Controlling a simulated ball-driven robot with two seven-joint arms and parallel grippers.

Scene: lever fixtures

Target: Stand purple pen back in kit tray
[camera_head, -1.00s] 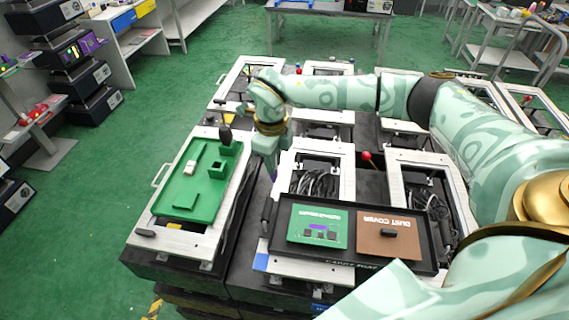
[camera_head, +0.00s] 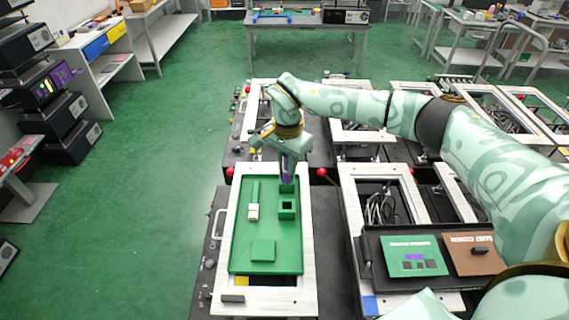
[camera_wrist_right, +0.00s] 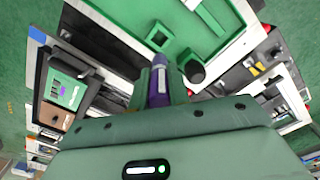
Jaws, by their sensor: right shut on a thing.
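The purple pen (camera_head: 288,170) hangs roughly upright in my right gripper (camera_head: 286,150), which is shut on it over the far end of the green kit tray (camera_head: 235,245). In the right wrist view the pen (camera_wrist_right: 159,82) points toward the tray, beside the empty square green holder (camera_wrist_right: 158,36). That holder also shows in the head view (camera_head: 287,207), just in front of the pen. A dark round object (camera_wrist_right: 191,71) stands close to the pen in the right wrist view. Whether the pen touches anything below is unclear. My left gripper is not in view.
A white piece (camera_head: 253,212) and a raised green block (camera_head: 263,250) are on the kit tray. A black tray (camera_head: 372,270) with a green board (camera_head: 415,257) and brown cover (camera_head: 472,254) lies to the right. A red ball-topped lever (camera_head: 321,172) stands close right of the gripper.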

